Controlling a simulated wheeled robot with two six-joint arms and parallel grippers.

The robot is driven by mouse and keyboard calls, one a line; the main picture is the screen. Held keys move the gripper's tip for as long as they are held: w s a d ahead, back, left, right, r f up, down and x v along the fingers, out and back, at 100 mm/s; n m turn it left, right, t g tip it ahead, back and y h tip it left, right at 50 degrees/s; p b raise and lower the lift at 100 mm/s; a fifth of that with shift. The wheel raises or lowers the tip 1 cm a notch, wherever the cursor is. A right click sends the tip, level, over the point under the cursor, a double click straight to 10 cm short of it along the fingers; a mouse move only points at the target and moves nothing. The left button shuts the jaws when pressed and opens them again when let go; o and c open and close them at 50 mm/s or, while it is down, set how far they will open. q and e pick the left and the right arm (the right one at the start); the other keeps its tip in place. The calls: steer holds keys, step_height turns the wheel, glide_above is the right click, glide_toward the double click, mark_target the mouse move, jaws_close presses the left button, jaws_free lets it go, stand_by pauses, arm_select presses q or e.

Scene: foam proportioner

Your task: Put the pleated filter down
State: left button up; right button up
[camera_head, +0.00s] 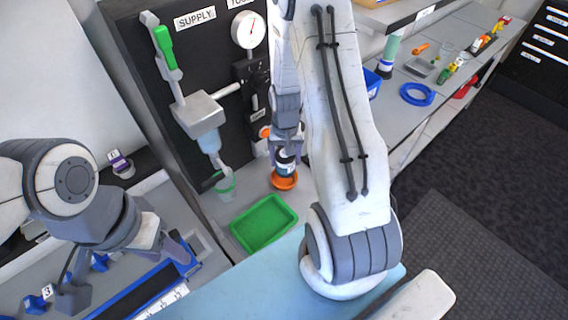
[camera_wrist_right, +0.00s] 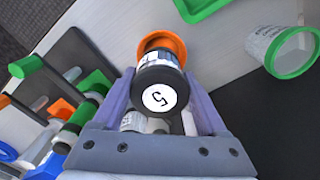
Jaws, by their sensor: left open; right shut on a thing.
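The held cylinder, apparently the pleated filter (camera_wrist_right: 160,88), has a black end cap with a white disc marked 5. My right gripper (camera_wrist_right: 165,72) is shut on its sides. In the head view the right gripper (camera_head: 286,147) points down, with the cylinder (camera_head: 286,163) upright at or just above a round orange dish (camera_head: 284,182). The orange dish (camera_wrist_right: 163,42) also shows beyond the cylinder in the wrist view. I cannot tell whether they touch. My left gripper (camera_head: 130,268) is open at the lower left, over the bench by a blue-edged tray.
A green-rimmed clear cup (camera_head: 225,186) stands under the panel's nozzle. The black panel (camera_head: 148,75) rises behind. A blue ring (camera_head: 417,94) and several small items lie along the right bench.

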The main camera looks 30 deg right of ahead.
mark_target(284, 167)
step_height(284, 167, down, 4)
steer(key=shift+a+r+p, duration=0.15)
steer(key=shift+r+p, duration=0.1)
steer(key=shift+p, duration=0.4)
steer(key=shift+f, duration=0.25)
steer(key=shift+c, duration=0.8)
steer(key=shift+f, duration=0.15)
steer(key=o, duration=1.5)
